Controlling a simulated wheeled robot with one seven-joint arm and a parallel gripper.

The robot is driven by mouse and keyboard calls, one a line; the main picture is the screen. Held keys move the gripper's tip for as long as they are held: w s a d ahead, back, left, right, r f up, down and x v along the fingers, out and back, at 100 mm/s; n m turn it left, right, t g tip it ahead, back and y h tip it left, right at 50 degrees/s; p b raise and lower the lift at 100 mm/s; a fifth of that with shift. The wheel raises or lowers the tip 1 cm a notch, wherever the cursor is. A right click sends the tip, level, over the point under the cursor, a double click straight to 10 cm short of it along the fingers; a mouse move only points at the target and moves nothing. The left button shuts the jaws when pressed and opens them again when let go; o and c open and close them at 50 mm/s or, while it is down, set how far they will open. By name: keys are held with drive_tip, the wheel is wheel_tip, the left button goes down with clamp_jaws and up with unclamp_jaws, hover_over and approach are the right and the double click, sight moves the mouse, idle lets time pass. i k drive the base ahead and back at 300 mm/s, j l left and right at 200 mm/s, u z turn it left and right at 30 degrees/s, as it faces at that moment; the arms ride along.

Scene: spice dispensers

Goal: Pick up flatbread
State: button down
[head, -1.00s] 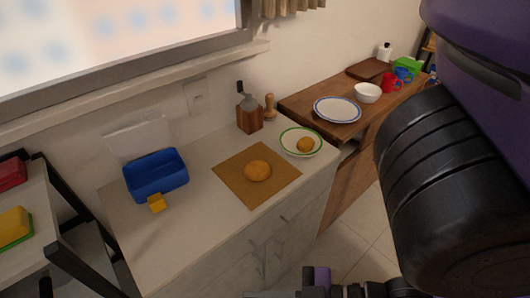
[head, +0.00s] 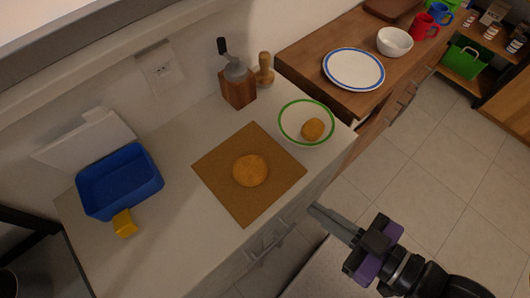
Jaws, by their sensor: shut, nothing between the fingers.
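The flatbread (head: 250,170) is a round, flat, golden-brown disc. It lies on a square brown mat (head: 218,187) on the white counter. My gripper (head: 314,211) is in the head view at the lower right, beyond the counter's front edge. Its grey fingers point to the upper left toward the counter. They are shut and hold nothing. The gripper is apart from the flatbread, to its right and nearer the front.
A green-rimmed plate (head: 291,127) with a round brown item (head: 313,129) stands right of the mat. A grinder (head: 238,86) and wooden pestle-like piece (head: 264,70) stand behind. A blue bin (head: 119,181) and yellow block (head: 124,223) are left. Floor (head: 430,170) is clear at right.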

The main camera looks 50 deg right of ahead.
sight(250, 170)
drive_tip(key=j+z, duration=0.25)
drive_tip(key=z, duration=0.2)
drive_tip(key=j+z, duration=0.3)
drive_tip(key=z, duration=0.2)
drive_tip(key=j+z, duration=0.25)
drive_tip(key=z, duration=0.2)
drive_tip(key=k+j+z, duration=0.15)
drive_tip(key=j, duration=0.4)
drive_tip(key=k+j+z, duration=0.15)
drive_tip(key=k+j, duration=0.2)
drive_tip(key=j, duration=0.15)
drive_tip(key=k+j+z, duration=0.15)
drive_tip(key=k+j, duration=0.15)
drive_tip(key=j, duration=0.15)
drive_tip(key=k+j+z, duration=0.1)
drive_tip(key=k+j, duration=0.2)
drive_tip(key=j, duration=0.15)
drive_tip(key=k+j, duration=0.3)
drive_tip(key=j, duration=0.2)
